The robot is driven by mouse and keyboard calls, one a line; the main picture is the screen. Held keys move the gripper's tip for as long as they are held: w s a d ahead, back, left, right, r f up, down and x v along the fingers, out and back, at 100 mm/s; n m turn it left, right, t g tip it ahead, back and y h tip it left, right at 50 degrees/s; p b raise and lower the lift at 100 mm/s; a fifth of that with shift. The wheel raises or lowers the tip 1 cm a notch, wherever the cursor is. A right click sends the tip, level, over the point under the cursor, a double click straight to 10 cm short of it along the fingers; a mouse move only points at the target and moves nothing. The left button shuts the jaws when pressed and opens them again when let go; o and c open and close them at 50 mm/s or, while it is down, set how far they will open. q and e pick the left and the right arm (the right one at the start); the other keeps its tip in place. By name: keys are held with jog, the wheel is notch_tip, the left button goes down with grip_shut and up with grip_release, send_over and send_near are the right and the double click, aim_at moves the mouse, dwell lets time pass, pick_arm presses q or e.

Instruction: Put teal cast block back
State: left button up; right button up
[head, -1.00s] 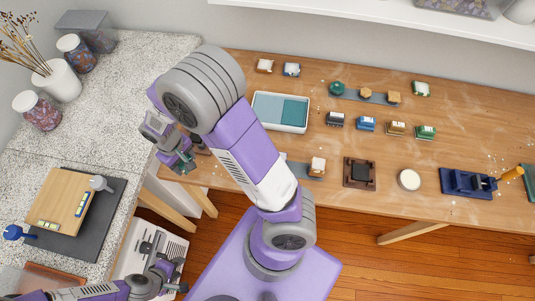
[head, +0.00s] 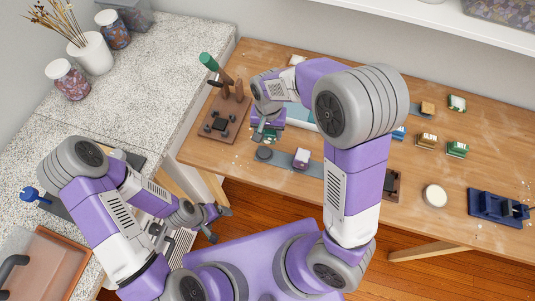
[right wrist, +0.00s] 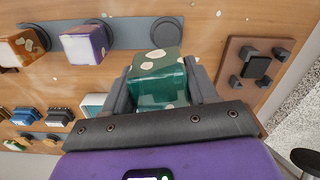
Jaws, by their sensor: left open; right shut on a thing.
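The teal cast block (right wrist: 160,82), glossy green-teal with cream patches, sits between the fingers of my right gripper (right wrist: 163,88). In the head view my right gripper (head: 266,132) holds it just behind the left end of a grey strip (head: 283,157). The strip also shows in the right wrist view (right wrist: 135,36), with a bare dark round disc (right wrist: 166,32) close to the block. A purple block with a pale top (right wrist: 84,45) stands on the strip, and shows in the head view (head: 302,157). My left gripper (head: 222,222) is open and empty, low and left of the table.
Several small blocks (head: 427,140) stand farther right. A round white disc (head: 434,196) and a blue fixture (head: 497,207) are near the front edge.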

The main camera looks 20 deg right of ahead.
aim_at(264, 152)
jog(key=shift+w+a+r+m+b, duration=0.1)
jog(key=shift+a+r+m+b, duration=0.2)
jog(key=shift+a+m, duration=0.4)
jog(key=shift+f+m, duration=0.3)
jog(key=shift+f, duration=0.15)
jog(key=shift+f+b, duration=1.45)
jog(key=shift+f, duration=2.95)
jog(key=shift+f, duration=0.1)
jog(key=o, duration=1.1)
jog(key=shift+f, duration=0.1)
notch_tip(264, 152, up, 12)
jog(key=p, duration=0.3)
jog(key=shift+r, duration=0.2)
